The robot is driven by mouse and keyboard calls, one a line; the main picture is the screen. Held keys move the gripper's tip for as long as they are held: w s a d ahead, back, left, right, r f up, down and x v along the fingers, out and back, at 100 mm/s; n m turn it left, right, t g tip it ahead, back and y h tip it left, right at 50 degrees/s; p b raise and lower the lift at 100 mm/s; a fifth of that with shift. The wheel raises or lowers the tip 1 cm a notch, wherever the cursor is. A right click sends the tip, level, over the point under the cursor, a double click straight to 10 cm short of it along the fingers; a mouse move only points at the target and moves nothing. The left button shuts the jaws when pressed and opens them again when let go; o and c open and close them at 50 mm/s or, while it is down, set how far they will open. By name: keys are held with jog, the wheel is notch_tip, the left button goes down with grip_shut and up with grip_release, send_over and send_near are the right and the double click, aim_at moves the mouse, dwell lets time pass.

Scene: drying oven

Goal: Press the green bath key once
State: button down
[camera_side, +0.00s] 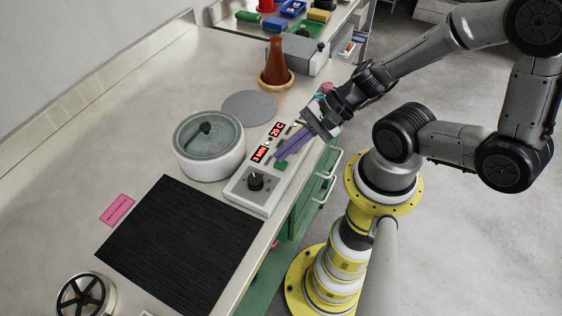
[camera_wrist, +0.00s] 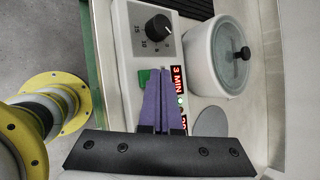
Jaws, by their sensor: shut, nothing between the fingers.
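The control box (camera_side: 250,198) is a long pale panel with a black knob (camera_side: 255,181) and red lit displays, one reading 3 MIN (camera_side: 260,154).
A round lidded pot (camera_side: 209,146) stands left of the box, with a grey disc (camera_side: 249,106) behind it. A black mat (camera_side: 180,240) lies in front. A brown cone-shaped flask (camera_side: 277,65) and a grey device (camera_side: 302,52) stand farther back. The bench edge runs along the box's right side.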

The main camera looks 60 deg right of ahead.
aim_at(286, 163)
jog(key=shift+r, duration=0.2)
jog(key=shift+r, duration=2.55)
jog(key=shift+a, duration=0.15)
jog(key=s+r+n+g+h, duration=0.2)
jog(key=s+r+n+h, duration=0.15)
jog(key=r+n, duration=0.8)
jog(key=s+d+n+h, duration=0.1)
jog(key=d+n+h, duration=0.1)
jog(key=d+n, duration=0.4)
jog(key=shift+d+n+t+h, duration=0.15)
jog(key=shift+n+t+h, duration=0.25)
jog(key=shift+n, duration=0.15)
